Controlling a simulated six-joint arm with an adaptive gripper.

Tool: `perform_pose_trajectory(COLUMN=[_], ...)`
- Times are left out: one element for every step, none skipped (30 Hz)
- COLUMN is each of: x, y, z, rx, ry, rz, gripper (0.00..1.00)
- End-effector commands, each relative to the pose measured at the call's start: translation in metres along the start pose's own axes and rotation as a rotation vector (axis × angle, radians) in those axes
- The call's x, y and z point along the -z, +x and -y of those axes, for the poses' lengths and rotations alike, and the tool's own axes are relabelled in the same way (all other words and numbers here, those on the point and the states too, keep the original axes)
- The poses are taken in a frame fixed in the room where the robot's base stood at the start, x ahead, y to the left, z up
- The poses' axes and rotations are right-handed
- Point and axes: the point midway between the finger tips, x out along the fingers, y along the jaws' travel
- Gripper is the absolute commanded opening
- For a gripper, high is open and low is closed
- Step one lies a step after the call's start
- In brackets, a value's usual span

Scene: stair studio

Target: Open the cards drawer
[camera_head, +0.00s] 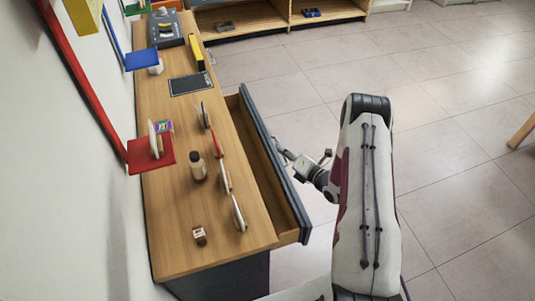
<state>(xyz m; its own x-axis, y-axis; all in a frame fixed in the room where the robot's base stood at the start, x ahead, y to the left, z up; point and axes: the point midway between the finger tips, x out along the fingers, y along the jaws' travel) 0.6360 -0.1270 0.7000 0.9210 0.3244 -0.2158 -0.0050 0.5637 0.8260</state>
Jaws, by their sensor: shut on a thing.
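A wide drawer under the wooden counter stands partly pulled out, with its dark front panel (262,121) angled along the counter's right side. The strip of its wooden inside that shows looks empty. No label can be read on it, so I cannot tell whether it is the cards drawer. My gripper (281,148) is at the outer face of this front, about midway along, and is shut on the drawer handle. The handle itself is mostly hidden by the gripper and too small to make out.
The counter (170,230) carries several small upright items, a brown bottle (198,168), a small box (199,235) and a dark tablet-like panel (190,84). A red wall shelf (152,154) juts out at left. Tiled floor (450,110) at right is mostly clear.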

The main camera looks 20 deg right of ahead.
Motion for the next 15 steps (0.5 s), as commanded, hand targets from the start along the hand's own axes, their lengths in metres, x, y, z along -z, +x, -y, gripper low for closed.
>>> perform_pose_trajectory(x=[-0.011, -0.015, -0.02, -0.025, -0.028, -0.033, -0.037, -0.04, -0.044, -0.047, -0.049, -0.052, -0.053, -0.055, -0.057], y=[-0.004, -0.006, -0.009, -0.011, -0.012, -0.015, -0.016, -0.017, -0.019, -0.02, -0.021, -0.022, -0.023, -0.024, -0.024], z=[0.007, 0.011, 0.015, 0.018, 0.021, 0.025, 0.027, 0.029, 0.033, 0.035, 0.036, 0.038, 0.04, 0.041, 0.042], rx=[0.001, 0.001, 0.002, 0.002, 0.001, 0.001, 0.001, 0.001, 0.001, 0.001, 0.001, 0.0, 0.0, 0.0, 0.0], ry=[0.0, 0.0, 0.0, -0.001, 0.0, 0.0, -0.001, -0.001, 0.0, 0.0, 0.0, -0.001, 0.0, 0.0, 0.0], rz=[0.006, 0.006, 0.005, 0.005, 0.005, 0.004, 0.005, 0.004, 0.003, 0.003, 0.003, 0.002, 0.002, 0.002, 0.002], gripper=[0.0, 0.0, 0.0, 0.0, 0.0, 0.0, 0.0, 0.0, 0.0, 0.0, 0.0, 0.0, 0.0, 0.0, 0.0])
